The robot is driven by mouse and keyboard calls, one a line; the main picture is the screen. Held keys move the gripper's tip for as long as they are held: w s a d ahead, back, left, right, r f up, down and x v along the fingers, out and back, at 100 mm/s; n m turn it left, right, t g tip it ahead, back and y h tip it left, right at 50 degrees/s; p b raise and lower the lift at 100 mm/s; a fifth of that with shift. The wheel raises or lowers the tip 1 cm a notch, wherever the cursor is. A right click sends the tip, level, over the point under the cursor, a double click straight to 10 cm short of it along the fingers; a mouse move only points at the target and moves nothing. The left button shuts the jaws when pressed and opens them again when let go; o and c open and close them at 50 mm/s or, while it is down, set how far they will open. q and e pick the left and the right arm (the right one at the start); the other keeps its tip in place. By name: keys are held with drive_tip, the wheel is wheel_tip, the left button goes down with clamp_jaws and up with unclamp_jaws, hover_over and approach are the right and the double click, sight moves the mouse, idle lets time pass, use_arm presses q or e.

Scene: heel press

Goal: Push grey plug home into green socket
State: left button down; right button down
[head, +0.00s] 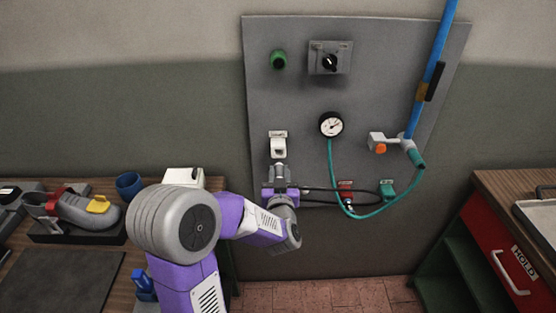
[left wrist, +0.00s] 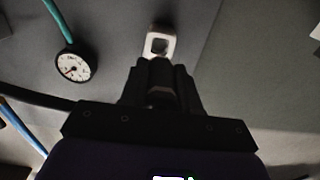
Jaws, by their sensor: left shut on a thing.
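My left gripper (head: 279,174) is in front of the wall panel's lower left, just below a white hooked holder (head: 278,145). In the left wrist view its dark fingers (left wrist: 160,78) point at the holder's square loop (left wrist: 161,42). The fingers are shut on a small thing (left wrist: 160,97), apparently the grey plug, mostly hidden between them. A black cable runs right from the gripper in a loop. The green socket (head: 388,188) is on the panel's lower right, well to the right of the gripper. My right gripper is not in view.
A red socket (head: 345,186) sits between the gripper and the green socket. A teal hose (head: 376,214) hangs in a loop below both, near a gauge (head: 331,124). A white fitting with an orange knob (head: 380,148) and a blue pipe (head: 430,70) are above right.

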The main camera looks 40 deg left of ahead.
use_arm(q)
drive_tip(key=shift+v, duration=0.9)
drive_tip(key=shift+r, duration=0.1)
wheel_tip(320, 180, up, 28)
drive_tip(key=p, duration=2.3)
drive_tip(key=shift+w+a, duration=0.15)
drive_tip(key=shift+x, duration=2.3)
drive_tip(key=shift+b, duration=0.45)
drive_tip(key=shift+x, duration=0.8)
